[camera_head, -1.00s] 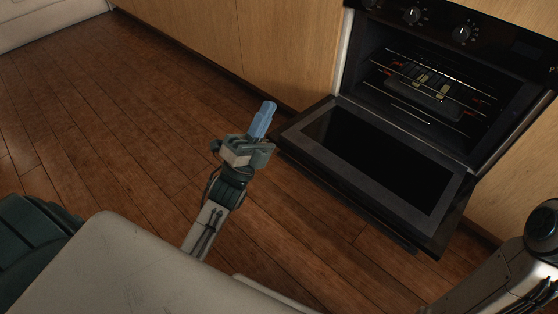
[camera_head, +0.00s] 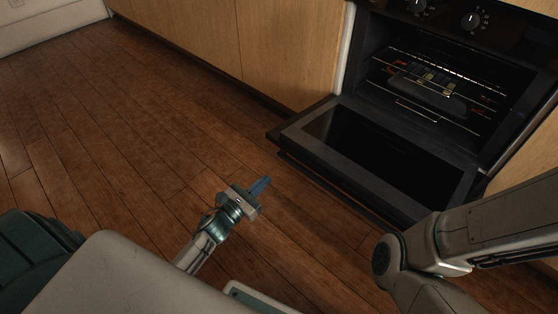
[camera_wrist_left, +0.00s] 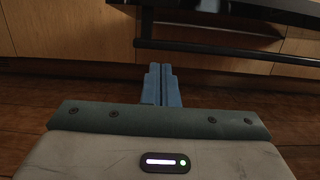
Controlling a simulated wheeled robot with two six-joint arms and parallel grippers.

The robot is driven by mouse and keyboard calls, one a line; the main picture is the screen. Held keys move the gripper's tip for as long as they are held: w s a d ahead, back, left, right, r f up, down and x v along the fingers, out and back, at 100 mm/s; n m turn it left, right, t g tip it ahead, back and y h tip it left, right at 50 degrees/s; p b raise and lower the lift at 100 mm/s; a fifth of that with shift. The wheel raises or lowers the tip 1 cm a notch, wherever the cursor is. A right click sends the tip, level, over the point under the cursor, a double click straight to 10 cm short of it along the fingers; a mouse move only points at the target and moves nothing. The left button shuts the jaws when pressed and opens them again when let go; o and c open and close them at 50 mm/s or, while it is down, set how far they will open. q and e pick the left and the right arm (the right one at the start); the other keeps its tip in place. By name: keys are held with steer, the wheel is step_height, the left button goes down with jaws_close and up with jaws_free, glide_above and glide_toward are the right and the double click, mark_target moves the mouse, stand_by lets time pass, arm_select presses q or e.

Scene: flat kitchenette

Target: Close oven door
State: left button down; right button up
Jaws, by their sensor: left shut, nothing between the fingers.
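The oven (camera_head: 446,60) stands at the upper right in the head view. Its door (camera_head: 314,151) is folded down and open, with a dark glass panel facing up. My left gripper (camera_head: 262,184) is low over the floor in front of the door, left of its outer edge and apart from it. Its blue fingers are shut and empty. In the left wrist view the shut fingers (camera_wrist_left: 161,78) point toward the cabinets, and the dark door edge with a bar-like handle (camera_wrist_left: 225,52) is above them. My right arm crosses the lower right; its gripper is out of view.
Inside the oven a tray (camera_head: 428,92) sits among wire racks. Wooden cabinets (camera_head: 292,50) flank the oven. Knobs (camera_head: 471,21) sit on the panel above. The wooden floor (camera_head: 110,130) to the left is clear.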

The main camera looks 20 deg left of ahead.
mark_target(286, 160)
arm_select(q)
steer(key=x, duration=0.7)
steer(key=shift+w+r, duration=0.15)
steer(key=shift+r, duration=0.1)
steer(key=shift+d+r+p, duration=0.1)
steer(key=shift+r+p, duration=0.2)
steer(key=shift+r, duration=1.55)
steer(key=shift+r, duration=0.1)
